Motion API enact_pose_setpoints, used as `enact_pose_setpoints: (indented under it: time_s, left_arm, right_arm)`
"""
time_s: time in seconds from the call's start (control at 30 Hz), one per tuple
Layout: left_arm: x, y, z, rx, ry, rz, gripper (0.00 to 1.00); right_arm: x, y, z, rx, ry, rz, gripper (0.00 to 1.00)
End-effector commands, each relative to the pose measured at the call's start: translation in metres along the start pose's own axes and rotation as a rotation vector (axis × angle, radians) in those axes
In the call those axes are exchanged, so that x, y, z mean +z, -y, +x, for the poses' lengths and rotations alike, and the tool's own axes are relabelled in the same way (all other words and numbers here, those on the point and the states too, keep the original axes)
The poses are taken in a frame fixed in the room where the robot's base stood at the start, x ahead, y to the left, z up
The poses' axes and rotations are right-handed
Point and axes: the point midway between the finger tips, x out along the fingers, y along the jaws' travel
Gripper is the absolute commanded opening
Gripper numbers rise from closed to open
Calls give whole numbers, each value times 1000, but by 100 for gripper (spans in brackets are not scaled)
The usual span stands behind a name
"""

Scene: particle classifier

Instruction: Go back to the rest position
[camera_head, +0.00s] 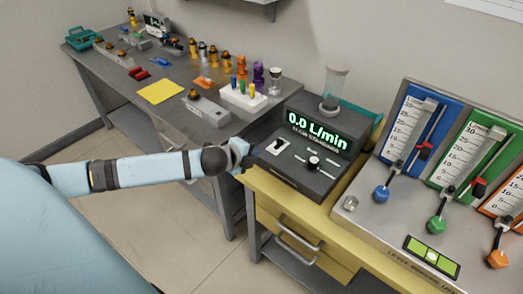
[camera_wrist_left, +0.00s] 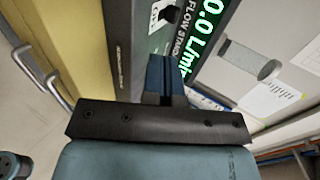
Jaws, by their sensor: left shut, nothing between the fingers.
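My left gripper (camera_head: 252,161) is at the end of the light blue arm, just left of the dark flow console (camera_head: 318,140). It is shut with nothing in it. Its closed fingers also show in the left wrist view (camera_wrist_left: 166,82), pointing toward the console's switch panel. The console's green display reads 0.0 L/min, and a white switch and a knob sit on its sloped face. I cannot tell whether the fingertips touch the console. My right gripper is not in view.
The yellow bench (camera_head: 270,194) carries the console and a grey panel (camera_head: 375,215) with blue, green and orange gauges. A grey table (camera_head: 130,72) behind holds a yellow sheet (camera_head: 160,91), a white rack (camera_head: 243,99) and several small bottles. Floor (camera_head: 150,215) is open below my arm.

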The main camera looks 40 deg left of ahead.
Motion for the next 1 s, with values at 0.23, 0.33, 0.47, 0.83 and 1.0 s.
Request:
enact_pose_setpoints:
  time_s: [0.23, 0.33, 0.47, 0.83, 1.0]
  left_arm:
    - [0, 0, -16, 1, 0, 0, 0]
    - [0, 0, -17, 0, 0, -1, 0]
    - [0, 0, -16, 0, 0, -1, 0]
    - [-4, -2, -17, 4, -6, -14, 0]
    - [-43, -23, -28, 37, -73, -197, 0]
  right_arm:
    - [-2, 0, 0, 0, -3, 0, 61]
    - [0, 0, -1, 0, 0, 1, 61]
    - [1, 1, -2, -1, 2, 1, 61]
    - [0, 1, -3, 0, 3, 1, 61]
    - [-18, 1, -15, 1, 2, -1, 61]
